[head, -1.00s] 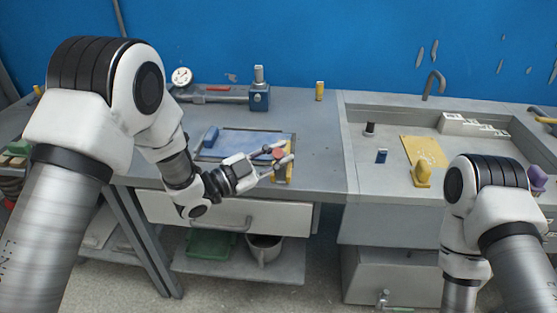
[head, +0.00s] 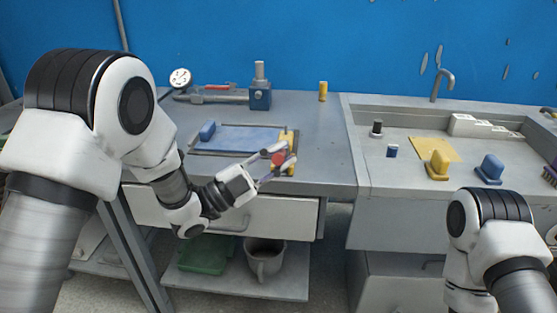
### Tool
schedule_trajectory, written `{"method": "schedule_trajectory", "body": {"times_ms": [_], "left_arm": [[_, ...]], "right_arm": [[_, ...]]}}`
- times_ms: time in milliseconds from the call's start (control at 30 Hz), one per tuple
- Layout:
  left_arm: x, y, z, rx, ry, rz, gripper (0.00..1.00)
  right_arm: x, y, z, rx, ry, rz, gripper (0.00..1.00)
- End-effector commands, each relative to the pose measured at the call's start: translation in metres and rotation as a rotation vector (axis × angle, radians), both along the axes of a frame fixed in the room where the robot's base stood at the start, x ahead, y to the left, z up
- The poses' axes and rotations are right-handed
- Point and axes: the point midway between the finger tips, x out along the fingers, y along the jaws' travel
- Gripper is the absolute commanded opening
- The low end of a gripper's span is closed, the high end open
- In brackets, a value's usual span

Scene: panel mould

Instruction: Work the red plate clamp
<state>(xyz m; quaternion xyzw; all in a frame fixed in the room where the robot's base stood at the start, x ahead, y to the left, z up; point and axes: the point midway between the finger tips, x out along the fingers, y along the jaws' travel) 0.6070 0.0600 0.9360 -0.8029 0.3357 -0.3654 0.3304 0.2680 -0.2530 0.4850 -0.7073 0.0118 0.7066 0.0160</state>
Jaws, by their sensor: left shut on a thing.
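The red plate clamp (head: 279,158) shows as a small red part at the front right corner of a blue panel (head: 240,138), beside a yellow block (head: 288,137). The panel lies in a grey frame on the left bench. My left gripper (head: 283,157) reaches in from the left, with one finger on each side of the red part, and is shut on it. The fingers hide some of the clamp and the yellow block. My right arm shows at the lower right, but its gripper is out of the picture.
A blue block (head: 207,131) sits at the panel's left end. Behind are a vice-like tool (head: 260,95), a dial gauge (head: 180,78) and a yellow cylinder (head: 323,91). The sink bench at right holds yellow (head: 438,166) and blue (head: 489,169) handled pieces. Bench room right of the panel is clear.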

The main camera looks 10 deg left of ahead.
Motion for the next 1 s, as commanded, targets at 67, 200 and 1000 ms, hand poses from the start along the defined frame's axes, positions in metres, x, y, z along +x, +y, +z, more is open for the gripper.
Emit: {"method": "schedule_trajectory", "body": {"times_ms": [67, 200, 1000], "left_arm": [[0.000, 0.000, 0.000, 0.002, 0.000, 0.001, 0.00], [0.000, 0.000, 0.000, 0.002, 0.000, 0.001, 0.00], [-0.040, 0.066, -0.030, -0.006, 0.006, 0.006, 0.50]], "right_arm": [[0.000, 0.000, 0.000, 0.000, 0.000, 0.000, 0.51], [0.000, 0.000, 0.000, 0.000, 0.000, 0.000, 0.51], [0.000, 0.000, 0.000, 0.000, 0.000, 0.000, 0.51]]}}
